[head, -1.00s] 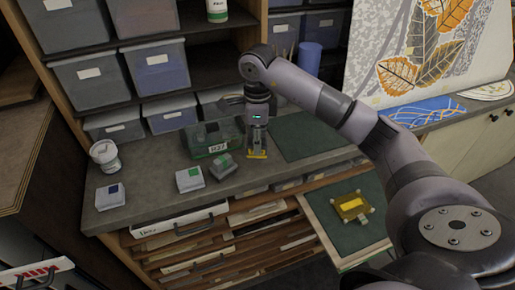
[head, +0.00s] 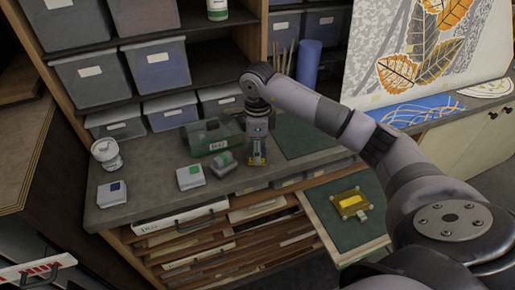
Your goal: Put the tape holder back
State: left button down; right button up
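I cannot tell for certain which thing is the tape holder. A small grey piece with a green top (head: 224,164) sits on the grey counter, just left of my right gripper (head: 257,162). A grey block with a green label (head: 190,177) and one with a blue label (head: 111,194) stand further left. My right gripper points down over the counter, with yellow at its fingertips. It is beside the green-topped piece, apart from it. Whether its fingers are open or shut on something is too small to tell. My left gripper is out of view.
A dark green see-through case (head: 211,137) stands behind the green-topped piece. A white tub (head: 106,154) is at the counter's left. A pulled-out drawer (head: 362,236) holds a yellow framed piece (head: 350,205). Grey bins (head: 157,68) fill the shelves behind.

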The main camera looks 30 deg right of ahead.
jog(key=shift+r, duration=0.1)
jog(key=shift+r, duration=0.2)
notch_tip(320, 180, up, 6)
jog(key=b, duration=0.2)
jog(key=shift+w+r+b, duration=0.1)
jog(key=shift+r+b, duration=0.05)
jog(key=shift+b, duration=0.15)
notch_tip(320, 180, up, 4)
jog(key=shift+r, duration=0.75)
